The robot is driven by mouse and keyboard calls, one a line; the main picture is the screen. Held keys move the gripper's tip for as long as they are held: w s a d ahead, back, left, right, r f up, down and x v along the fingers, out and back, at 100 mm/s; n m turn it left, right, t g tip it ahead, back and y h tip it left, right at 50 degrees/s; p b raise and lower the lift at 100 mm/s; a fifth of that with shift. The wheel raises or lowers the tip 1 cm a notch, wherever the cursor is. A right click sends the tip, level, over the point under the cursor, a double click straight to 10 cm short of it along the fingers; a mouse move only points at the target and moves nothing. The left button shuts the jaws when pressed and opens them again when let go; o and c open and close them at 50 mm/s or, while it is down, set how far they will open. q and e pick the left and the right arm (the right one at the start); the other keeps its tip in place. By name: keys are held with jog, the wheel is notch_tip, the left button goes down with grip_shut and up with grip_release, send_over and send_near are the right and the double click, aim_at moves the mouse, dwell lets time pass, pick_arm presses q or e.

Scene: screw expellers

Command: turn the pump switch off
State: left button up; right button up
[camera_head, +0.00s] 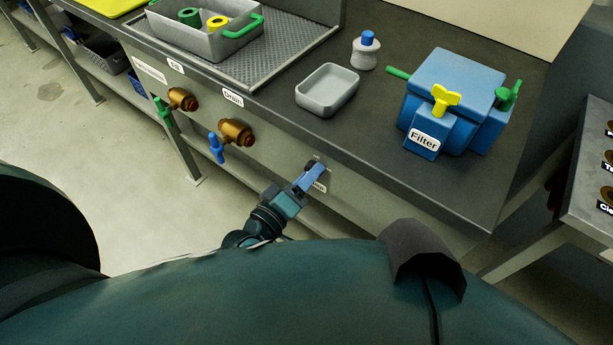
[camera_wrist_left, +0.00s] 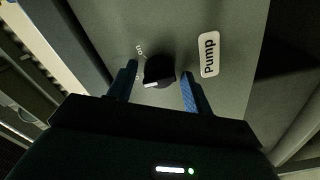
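The pump switch is a black rotary knob (camera_wrist_left: 159,70) on the grey panel in the left wrist view. A white mark shows at its lower left edge. A white label reading "Pump" (camera_wrist_left: 209,54) is right of it. Small lettering is printed left of the knob, partly hidden by a finger. My left gripper (camera_head: 307,178) is open at the front panel in the head view, with its blue fingers on either side of the knob, and gaps show between them and it. In the head view the gripper mostly hides the knob and label. My right gripper is not in view.
Two brass valves, one with a green handle (camera_head: 164,112) and one with a blue handle (camera_head: 216,147), stick out of the panel to the left. On the counter are a grey tray (camera_head: 327,90), a small bottle (camera_head: 364,52) and a blue filter housing (camera_head: 455,95).

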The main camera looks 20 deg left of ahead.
pick_arm(q)
jog(key=shift+o, duration=0.6)
jog(key=shift+s, duration=0.1)
jog(key=v, duration=1.3)
